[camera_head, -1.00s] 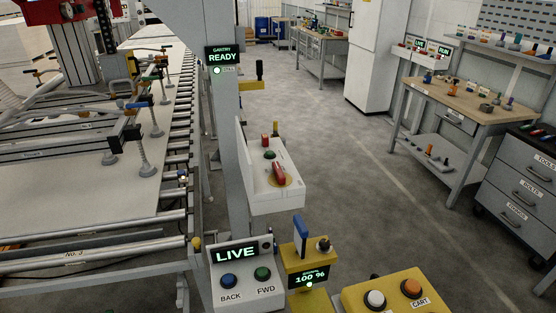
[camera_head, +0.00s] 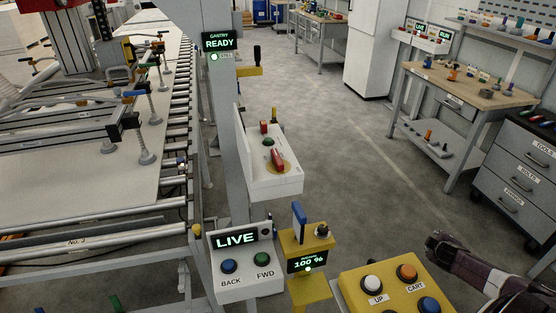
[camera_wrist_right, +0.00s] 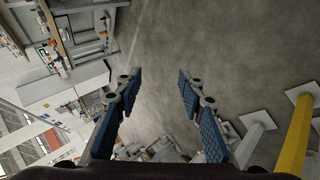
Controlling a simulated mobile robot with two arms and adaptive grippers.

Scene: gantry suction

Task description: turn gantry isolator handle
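The isolator handle (camera_head: 277,159) is red and sits on a yellow disc on top of a white box (camera_head: 278,188) fixed to the grey gantry post. A green button and a small red part are behind it on the same box. My right arm enters at the lower right of the head view, well apart from the handle; its fingertips do not show clearly there. In the right wrist view my right gripper (camera_wrist_right: 158,80) is open with nothing between its blue-padded fingers. My left gripper is not in view.
A LIVE panel (camera_head: 237,262) with BACK and FWD buttons and a yellow post with a blue lever (camera_head: 299,226) stand in front of the isolator box. A yellow pendant (camera_head: 395,290) is at the bottom right. The roller conveyor (camera_head: 183,120) runs along the left. Open floor lies right of the box.

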